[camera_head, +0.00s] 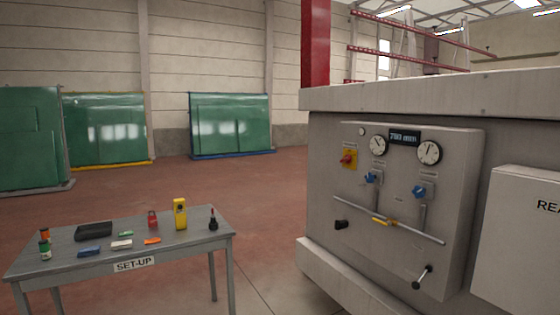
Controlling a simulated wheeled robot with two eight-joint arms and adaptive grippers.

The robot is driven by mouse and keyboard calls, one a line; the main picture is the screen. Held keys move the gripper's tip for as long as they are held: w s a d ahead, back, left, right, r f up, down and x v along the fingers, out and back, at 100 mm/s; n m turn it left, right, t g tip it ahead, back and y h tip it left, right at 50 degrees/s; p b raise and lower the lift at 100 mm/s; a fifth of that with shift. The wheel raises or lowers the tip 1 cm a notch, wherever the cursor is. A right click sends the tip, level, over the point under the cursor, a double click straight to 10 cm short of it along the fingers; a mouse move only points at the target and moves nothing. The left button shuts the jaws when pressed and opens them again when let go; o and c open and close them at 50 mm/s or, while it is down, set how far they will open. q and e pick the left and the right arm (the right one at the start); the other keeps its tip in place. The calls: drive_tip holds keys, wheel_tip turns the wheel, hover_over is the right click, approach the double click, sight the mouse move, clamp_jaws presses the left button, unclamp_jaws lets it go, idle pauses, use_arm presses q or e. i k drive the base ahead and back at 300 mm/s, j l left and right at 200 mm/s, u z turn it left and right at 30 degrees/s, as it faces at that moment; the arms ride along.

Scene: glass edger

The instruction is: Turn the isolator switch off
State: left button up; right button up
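The isolator switch is most likely the red rotary knob (347,159) on a yellow plate (350,153), at the upper left of the grey machine's control panel (400,190). The knob is too small to read its position clearly. Two round gauges (378,145) (429,152) and a dark display (405,137) sit to its right. Blue valve handles (371,178) (420,191) are below the gauges. Neither of my grippers shows in this view.
A grey table labelled SET-UP (185,243) stands at the left with several small tools, including a yellow device (180,213). Green glass sheets (231,122) stand on racks along the far wall. A light box (515,240) juts out at the right. Red-brown floor lies open between table and racks.

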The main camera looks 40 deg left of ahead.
sight(348, 159)
drive_tip(key=u, duration=0.9)
drive_tip(key=i+j, duration=0.1)
drive_tip(key=i, duration=0.7)
drive_tip(key=j+u, duration=0.05)
drive_tip(key=j, duration=0.05)
